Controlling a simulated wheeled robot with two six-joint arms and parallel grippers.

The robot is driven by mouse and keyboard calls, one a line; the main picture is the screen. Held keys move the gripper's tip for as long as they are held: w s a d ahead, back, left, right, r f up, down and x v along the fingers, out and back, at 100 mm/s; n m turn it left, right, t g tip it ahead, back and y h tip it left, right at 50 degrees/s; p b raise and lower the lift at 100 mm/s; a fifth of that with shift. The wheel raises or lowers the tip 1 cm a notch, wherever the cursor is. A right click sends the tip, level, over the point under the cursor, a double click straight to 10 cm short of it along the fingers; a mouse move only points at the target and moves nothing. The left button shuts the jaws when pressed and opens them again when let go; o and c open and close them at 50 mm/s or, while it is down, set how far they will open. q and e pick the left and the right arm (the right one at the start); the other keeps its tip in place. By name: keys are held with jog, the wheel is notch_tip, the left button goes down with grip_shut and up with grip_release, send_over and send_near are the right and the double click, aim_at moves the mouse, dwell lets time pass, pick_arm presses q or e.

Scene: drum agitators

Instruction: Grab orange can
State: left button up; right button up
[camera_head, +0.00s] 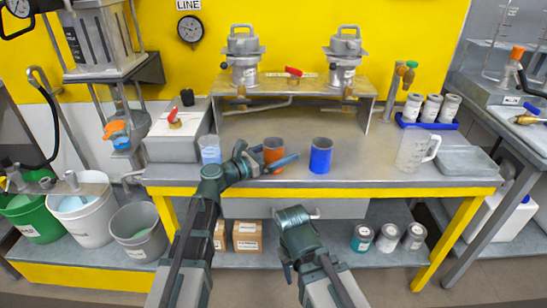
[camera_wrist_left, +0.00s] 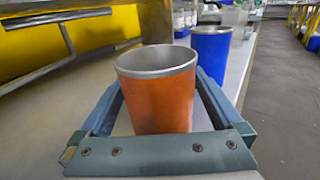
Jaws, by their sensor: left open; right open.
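The orange can (camera_head: 273,150) stands upright on the steel table, between a pale blue cup and a blue can. It also fills the middle of the left wrist view (camera_wrist_left: 158,92), open at the top with a metal rim. My left gripper (camera_head: 280,161) is open at the can, with its fingers on either side of it. In the left wrist view the left gripper's fingers (camera_wrist_left: 160,105) flank the can, and I cannot tell whether they touch it. My right gripper (camera_head: 293,240) is low, in front of the table edge, away from the can; its fingertips are hard to make out.
The blue can (camera_head: 320,156) stands close to the right of the orange can. The pale blue cup (camera_head: 210,149) stands to the left. A clear jug (camera_head: 413,150) and a metal tray (camera_head: 466,160) are at the right. The table between blue can and jug is clear.

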pick_arm(q)
jog(key=c, duration=1.3)
jog(key=shift+o, duration=0.2)
jog(key=shift+r, duration=0.15)
pick_arm(e)
jog(key=shift+r, duration=0.15)
